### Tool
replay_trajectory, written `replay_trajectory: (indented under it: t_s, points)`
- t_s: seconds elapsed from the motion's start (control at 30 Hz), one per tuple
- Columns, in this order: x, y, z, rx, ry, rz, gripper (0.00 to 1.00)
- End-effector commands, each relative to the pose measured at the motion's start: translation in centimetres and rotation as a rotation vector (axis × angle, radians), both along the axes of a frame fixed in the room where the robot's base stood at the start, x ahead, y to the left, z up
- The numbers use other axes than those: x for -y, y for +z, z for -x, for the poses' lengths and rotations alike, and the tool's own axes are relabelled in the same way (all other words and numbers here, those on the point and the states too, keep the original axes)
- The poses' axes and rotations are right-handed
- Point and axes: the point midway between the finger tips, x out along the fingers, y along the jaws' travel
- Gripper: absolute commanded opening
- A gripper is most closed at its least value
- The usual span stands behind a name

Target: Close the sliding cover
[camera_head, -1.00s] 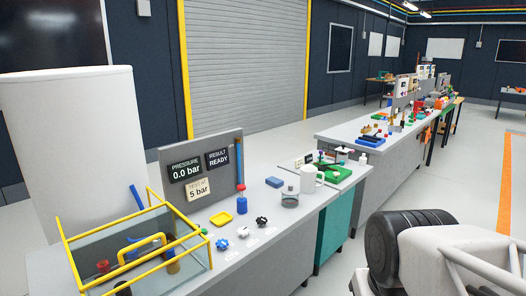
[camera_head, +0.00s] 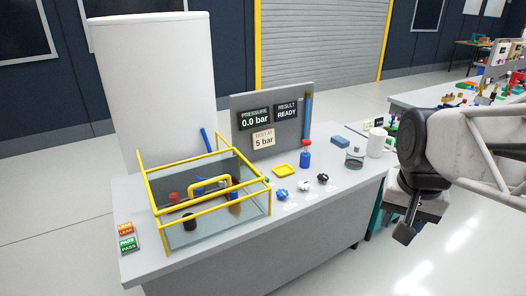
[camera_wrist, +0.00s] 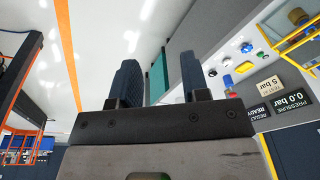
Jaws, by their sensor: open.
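A clear tank with a yellow frame (camera_head: 147,184) stands on the left part of the grey bench. A clear panel with a yellow arched handle (camera_head: 209,181) shows at the tank; it looks like the sliding cover. I cannot tell how far across it stands. Red, blue and dark parts show through the clear walls. In the wrist view part of the yellow frame (camera_wrist: 291,45) shows at the upper right edge. My gripper (camera_head: 404,234) is right of the bench, well apart from the tank, pointing down. In the wrist view its two fingers (camera_wrist: 160,80) are apart with nothing between them.
LEAK and PASS tags (camera_head: 127,244) lie front left.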

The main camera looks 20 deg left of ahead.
Motion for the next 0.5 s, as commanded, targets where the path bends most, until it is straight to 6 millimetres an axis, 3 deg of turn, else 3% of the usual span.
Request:
replay_trajectory:
  t_s: [0.5]
  points:
    - [-8.9,1.7,-10.3,-0.089,-0.146,-0.015,0.42]
